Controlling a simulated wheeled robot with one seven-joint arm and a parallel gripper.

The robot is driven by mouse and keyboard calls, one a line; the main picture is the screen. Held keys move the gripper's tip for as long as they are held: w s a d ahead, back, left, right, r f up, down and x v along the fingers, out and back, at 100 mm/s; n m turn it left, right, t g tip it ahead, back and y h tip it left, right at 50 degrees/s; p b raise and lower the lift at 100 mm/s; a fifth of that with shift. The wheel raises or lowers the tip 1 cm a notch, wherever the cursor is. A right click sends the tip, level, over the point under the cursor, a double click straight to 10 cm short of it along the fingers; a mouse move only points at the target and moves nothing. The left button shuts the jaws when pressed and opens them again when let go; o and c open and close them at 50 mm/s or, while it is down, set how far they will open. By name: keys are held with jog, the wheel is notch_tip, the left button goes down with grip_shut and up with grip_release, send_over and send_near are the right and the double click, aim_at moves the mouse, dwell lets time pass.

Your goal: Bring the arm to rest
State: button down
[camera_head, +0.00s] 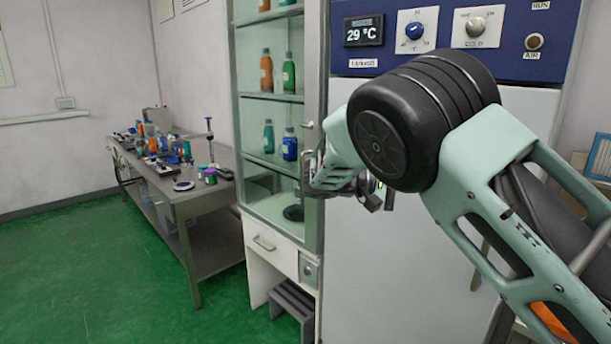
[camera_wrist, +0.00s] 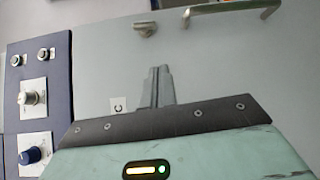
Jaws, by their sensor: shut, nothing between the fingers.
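My arm reaches in from the right of the head view, raised and bent at a large black joint. My gripper (camera_head: 376,198) is in front of the machine's white door, beside the glass cabinet. It is small and partly hidden by my own wrist there. In the wrist view my gripper (camera_wrist: 158,72) has its two fingers together, with nothing held. The fingers point toward a pale grey panel. I cannot tell how far the fingertips are from it.
A glass cabinet (camera_head: 239,115) with bottles stands left of my arm. A blue control panel (camera_head: 385,25) with knobs and a 29 °C display is above; it also shows in the wrist view (camera_wrist: 58,68). A metal bench (camera_head: 190,196) with clutter stands left. Green floor is clear in front.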

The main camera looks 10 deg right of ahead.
jog(key=s+a+f+n+y, duration=0.3)
jog(key=s+f+y, duration=0.15)
jog(key=s, duration=0.25)
jog(key=s+a+f+n+y, duration=0.2)
jog(key=s+a+f+y, duration=0.15)
jog(key=s+y, duration=0.2)
jog(key=s+a+f+n+t+y, duration=0.1)
jog(key=s+a+y, duration=0.3)
jog(key=s, duration=0.7)
jog(key=s+a+f+n+t+y, duration=0.1)
jog(key=s+a, duration=0.4)
jog(key=s, duration=0.6)
jog(key=n+y, duration=0.1)
jog(key=y, duration=0.1)
jog(key=shift+s+a+f+y, duration=0.15)
jog(key=shift+f+y, duration=0.1)
jog(key=shift+y, duration=0.15)
